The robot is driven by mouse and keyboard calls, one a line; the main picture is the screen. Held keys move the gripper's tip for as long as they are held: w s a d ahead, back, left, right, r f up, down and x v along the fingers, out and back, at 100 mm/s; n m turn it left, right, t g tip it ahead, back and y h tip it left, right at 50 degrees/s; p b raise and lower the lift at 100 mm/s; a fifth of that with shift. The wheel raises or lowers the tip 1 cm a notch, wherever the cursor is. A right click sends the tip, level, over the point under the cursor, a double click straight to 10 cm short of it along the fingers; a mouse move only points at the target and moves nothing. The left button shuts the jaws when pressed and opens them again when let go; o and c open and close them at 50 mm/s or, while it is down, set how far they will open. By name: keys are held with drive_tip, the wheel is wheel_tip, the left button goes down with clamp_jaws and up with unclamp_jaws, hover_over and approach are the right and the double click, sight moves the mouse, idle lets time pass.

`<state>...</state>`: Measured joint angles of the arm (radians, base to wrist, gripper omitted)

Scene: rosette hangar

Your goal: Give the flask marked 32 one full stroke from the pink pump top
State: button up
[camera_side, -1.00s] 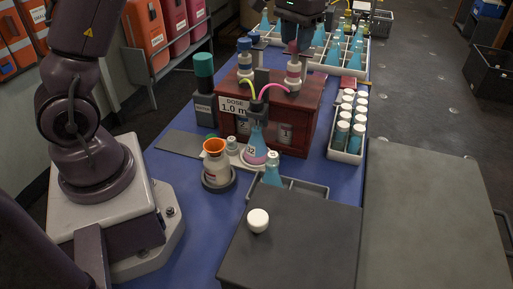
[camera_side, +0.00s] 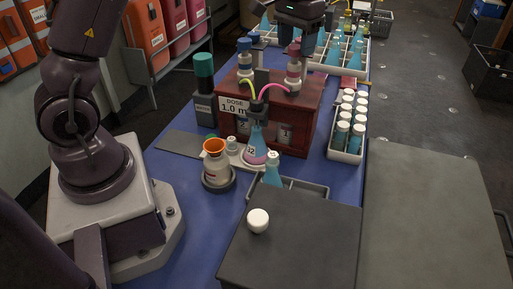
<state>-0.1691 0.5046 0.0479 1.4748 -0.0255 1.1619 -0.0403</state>
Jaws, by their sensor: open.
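The flask marked 32 (camera_side: 257,140), conical with blue liquid and a pink base ring, stands on a pale round plate in front of the wooden dosing box (camera_side: 306,116). A dark nozzle holder with a yellow and a pink tube is over its mouth. The pink pump top (camera_side: 294,48) is on the right bottle (camera_side: 293,76) on the box; the pink tube runs from this bottle. My gripper (camera_side: 299,36) is open, pointing down at the pink top from above. Whether it touches the top cannot be told. The fingertips are partly lost against the dark background.
A blue-topped pump bottle (camera_side: 245,62) stands left of the pink one. An orange-rimmed bottle (camera_side: 215,160), another flask (camera_side: 272,170) and a rack of white-capped vials (camera_side: 346,135) stand nearby. A grey case (camera_side: 300,235) fills the front.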

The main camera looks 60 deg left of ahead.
drive_tip(key=shift+r, duration=3.55)
drive_tip(key=shift+s+d+f, duration=0.1)
drive_tip(key=shift+s+f, duration=0.2)
drive_tip(key=shift+f, duration=0.25)
drive_tip(key=shift+s+f, duration=0.25)
drive_tip(key=shift+f, duration=0.3)
drive_tip(key=s+d+r+m+t, duration=0.1)
drive_tip(key=s+d, duration=0.3)
drive_tip(key=s, duration=0.8)
drive_tip(key=s+d+r+m+t, duration=0.1)
drive_tip(key=s+d+t, duration=0.3)
drive_tip(key=s, duration=0.8)
drive_tip(key=shift+d+r+m+t, duration=0.3)
drive_tip(key=shift+d+r+m, duration=0.1)
drive_tip(key=shift+d+m, duration=0.1)
